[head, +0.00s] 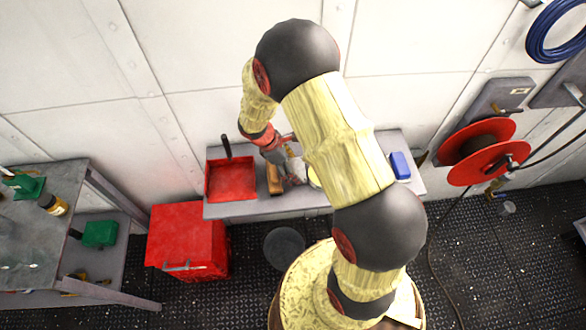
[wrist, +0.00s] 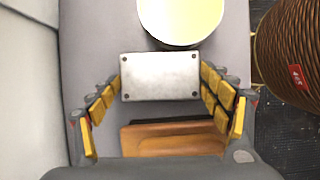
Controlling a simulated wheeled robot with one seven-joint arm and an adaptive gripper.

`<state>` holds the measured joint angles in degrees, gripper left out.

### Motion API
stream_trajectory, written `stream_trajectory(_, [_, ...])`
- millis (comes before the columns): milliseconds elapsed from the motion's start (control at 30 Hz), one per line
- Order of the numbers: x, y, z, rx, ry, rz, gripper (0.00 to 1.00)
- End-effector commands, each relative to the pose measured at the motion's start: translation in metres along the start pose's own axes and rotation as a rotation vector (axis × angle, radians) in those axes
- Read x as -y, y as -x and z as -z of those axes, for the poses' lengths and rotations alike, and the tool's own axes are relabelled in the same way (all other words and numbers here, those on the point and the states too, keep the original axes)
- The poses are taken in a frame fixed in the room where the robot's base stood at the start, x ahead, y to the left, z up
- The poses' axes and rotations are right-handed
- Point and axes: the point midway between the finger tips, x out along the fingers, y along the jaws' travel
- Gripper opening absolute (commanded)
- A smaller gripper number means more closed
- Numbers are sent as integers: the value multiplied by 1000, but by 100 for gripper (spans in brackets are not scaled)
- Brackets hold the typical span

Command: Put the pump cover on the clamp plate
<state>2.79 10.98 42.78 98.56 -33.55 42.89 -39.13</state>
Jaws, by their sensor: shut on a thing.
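A flat silver rectangular plate with a dark fastener or hole at each corner, seemingly the pump cover (wrist: 161,77), lies between my fingers in the wrist view. My gripper (wrist: 162,82) is shut on its left and right sides. In the head view my gripper (head: 290,176) is low over the grey bench, partly hidden by my arm, and the cover is too small there to make out. I cannot single out the clamp plate for certain. A green fixture (head: 25,185) stands on the left table, but its kind is unclear.
The grey wall bench (head: 300,201) holds a red pan (head: 231,179), a wooden block-like thing (wrist: 175,140), a pale round-topped thing (wrist: 180,18) touching or close to the cover, and a blue box (head: 400,165). A red cabinet (head: 188,238) and dark bucket (head: 284,247) stand in front.

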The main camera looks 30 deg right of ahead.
Motion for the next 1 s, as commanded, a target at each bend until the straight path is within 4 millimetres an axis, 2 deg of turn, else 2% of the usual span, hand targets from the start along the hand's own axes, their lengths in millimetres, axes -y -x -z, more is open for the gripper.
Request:
stream_trajectory(400, [-1, -7, 3, 0, 0, -2, 36])
stream_trajectory(433, [-1, -7, 3, 0, 0, -2, 79])
stream_trajectory(733, [-1, -7, 3, 0, 0, -2, 96])
stream_trajectory(1000, [-1, -7, 3, 0, 0, -2, 96])
